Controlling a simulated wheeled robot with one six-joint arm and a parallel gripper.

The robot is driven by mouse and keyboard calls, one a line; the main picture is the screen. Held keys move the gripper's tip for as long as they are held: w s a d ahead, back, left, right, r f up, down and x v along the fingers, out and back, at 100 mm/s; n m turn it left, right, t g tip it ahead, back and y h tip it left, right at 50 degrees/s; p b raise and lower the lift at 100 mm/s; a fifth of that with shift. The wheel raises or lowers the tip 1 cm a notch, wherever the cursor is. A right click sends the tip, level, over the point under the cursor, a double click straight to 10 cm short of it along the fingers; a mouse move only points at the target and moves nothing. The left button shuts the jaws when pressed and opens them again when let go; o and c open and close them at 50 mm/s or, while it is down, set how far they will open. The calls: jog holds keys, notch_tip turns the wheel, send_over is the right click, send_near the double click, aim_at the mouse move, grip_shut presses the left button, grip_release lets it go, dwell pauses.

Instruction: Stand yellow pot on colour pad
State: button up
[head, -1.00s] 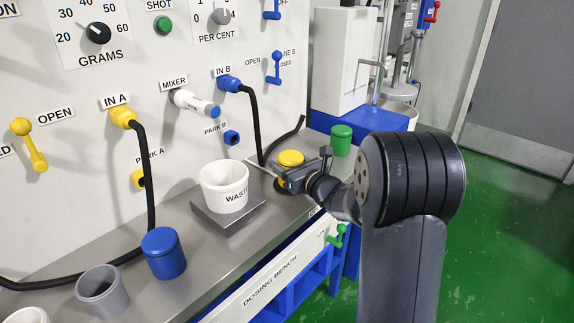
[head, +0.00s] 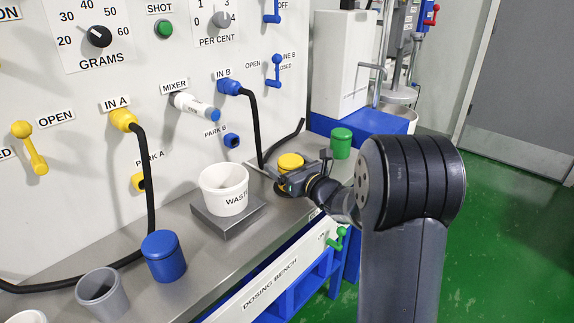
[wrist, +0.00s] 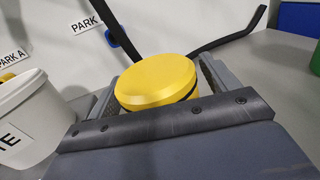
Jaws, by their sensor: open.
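The yellow pot (head: 290,161) stands upright on the steel bench, with its round yellow lid on top. In the wrist view the yellow pot (wrist: 158,82) sits between the two grey fingers of my gripper (wrist: 160,88). The fingers are open, one on each side; I cannot tell whether either touches it. In the head view my gripper (head: 296,179) reaches in from the right and hides the pot's lower part. I cannot make out a colour pad in either view.
A white WASTE tub (head: 224,189) stands on a grey plate left of the pot. A green pot (head: 341,143) stands behind to the right. A blue pot (head: 163,257) and a grey cup (head: 101,293) stand at the front left. A black hose (head: 256,125) hangs behind the yellow pot.

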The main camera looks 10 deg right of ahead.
jog(key=v, duration=1.2)
